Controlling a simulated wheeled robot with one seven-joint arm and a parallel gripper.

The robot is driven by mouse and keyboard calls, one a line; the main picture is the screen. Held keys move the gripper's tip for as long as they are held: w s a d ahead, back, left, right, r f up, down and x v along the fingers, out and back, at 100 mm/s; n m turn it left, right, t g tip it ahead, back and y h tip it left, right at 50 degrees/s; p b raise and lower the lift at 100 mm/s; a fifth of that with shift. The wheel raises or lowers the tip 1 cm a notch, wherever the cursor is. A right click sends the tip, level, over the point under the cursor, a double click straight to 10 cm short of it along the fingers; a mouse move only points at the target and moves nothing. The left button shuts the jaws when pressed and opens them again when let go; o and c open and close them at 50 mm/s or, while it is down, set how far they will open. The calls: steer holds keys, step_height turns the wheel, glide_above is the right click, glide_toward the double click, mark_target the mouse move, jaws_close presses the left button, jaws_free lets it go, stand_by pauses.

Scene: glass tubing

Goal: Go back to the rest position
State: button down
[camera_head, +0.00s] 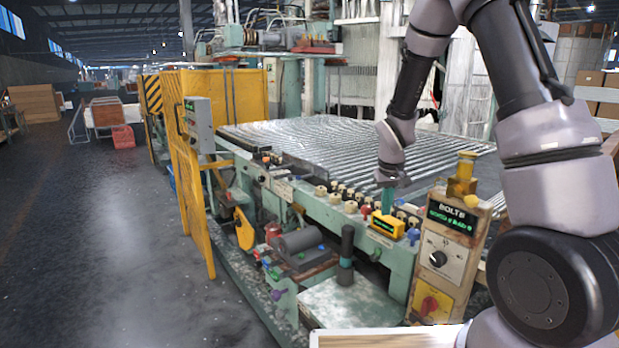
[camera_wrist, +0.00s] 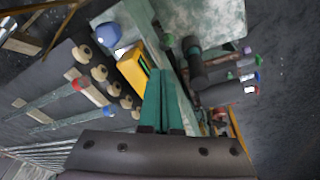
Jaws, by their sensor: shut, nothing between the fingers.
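My gripper (camera_head: 387,205) points down over the front edge of the green machine, with its teal fingers just behind a yellow box with a dark display (camera_head: 386,224). In the wrist view my gripper (camera_wrist: 161,75) shows its two teal fingers side by side, closed together with nothing between them. The yellow box (camera_wrist: 132,66) lies just left of the fingertips there. I cannot tell whether the fingers touch it. My arm reaches in from the right side of the head view.
The machine's bed of long glass tubes (camera_head: 330,140) lies behind the gripper. A control box marked BOLTS (camera_head: 447,250) stands at the right, near my arm. A blue knob (camera_wrist: 108,35) and several pale rollers line the machine edge. Open floor (camera_head: 100,240) is at the left.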

steer(key=s+d+r+m+t, duration=0.1)
steer(key=s+r, duration=0.2)
steer(key=r, duration=0.4)
steer(key=s+d+r+m+y, duration=0.1)
steer(key=s+r, duration=0.2)
steer(key=r, duration=0.3)
steer(key=s+d+r+m+t, duration=0.1)
steer(key=s+r, duration=0.3)
steer(key=r, duration=0.3)
steer(key=s+r+m+t+y, duration=0.1)
steer(key=s+r+m+t, duration=0.1)
steer(key=s+r, duration=0.7)
steer(key=s, duration=0.5)
steer(key=shift+s+r+t+y, duration=0.3)
steer(key=shift+s+r+t, duration=0.05)
steer(key=shift+s+t, duration=0.05)
